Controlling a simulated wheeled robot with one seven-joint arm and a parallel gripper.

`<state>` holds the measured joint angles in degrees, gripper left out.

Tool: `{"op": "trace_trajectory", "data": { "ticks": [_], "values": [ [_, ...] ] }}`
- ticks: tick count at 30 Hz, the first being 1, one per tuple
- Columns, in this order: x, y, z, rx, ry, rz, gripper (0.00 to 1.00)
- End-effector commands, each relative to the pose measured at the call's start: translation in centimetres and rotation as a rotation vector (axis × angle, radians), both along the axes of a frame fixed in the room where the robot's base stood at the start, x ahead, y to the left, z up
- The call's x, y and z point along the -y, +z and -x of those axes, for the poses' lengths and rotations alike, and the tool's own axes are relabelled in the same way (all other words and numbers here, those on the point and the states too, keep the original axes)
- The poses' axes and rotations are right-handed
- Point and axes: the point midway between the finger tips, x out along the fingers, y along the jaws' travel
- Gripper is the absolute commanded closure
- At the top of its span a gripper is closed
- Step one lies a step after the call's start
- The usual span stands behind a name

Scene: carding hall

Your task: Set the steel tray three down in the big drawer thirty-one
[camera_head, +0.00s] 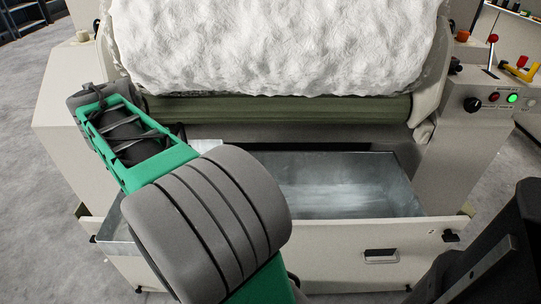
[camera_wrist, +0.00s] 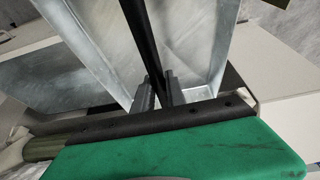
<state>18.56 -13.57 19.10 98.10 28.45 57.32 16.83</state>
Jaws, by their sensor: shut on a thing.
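The big drawer is pulled out of the machine, with a pale front (camera_head: 340,238) and a bare grey metal inside (camera_head: 345,180). My gripper (camera_wrist: 158,90) is shut on the steel tray (camera_wrist: 205,45), at a dark bar that runs across the tray in the wrist view. In the head view my arm hides most of the tray; a metal corner (camera_head: 116,230) shows at the left and a bit of rim above my arm. The tray is over or near the drawer's left part; I cannot tell its height. Part of the drawer floor also shows in the wrist view (camera_wrist: 55,75).
A large white fibre roll (camera_head: 275,45) sits on the machine above a green roller (camera_head: 280,108), close behind the drawer. A control panel (camera_head: 495,100) with a lit green button and levers is at the right. The drawer's right part looks empty.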

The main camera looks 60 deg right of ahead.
Motion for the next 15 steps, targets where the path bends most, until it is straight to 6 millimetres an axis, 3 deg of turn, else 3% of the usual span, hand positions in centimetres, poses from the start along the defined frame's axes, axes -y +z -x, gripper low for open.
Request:
{"op": "trace_trajectory", "data": {
  "ticks": [1, 6, 15],
  "values": [
    [1.9, -0.2, 0.7, 0.000, -0.087, 0.002, 1.00],
    [7.6, -0.8, 4.0, -0.003, -0.399, 0.002, 1.00],
    [15.3, -2.0, 11.3, -0.004, -0.925, 0.009, 1.00]
  ]
}}
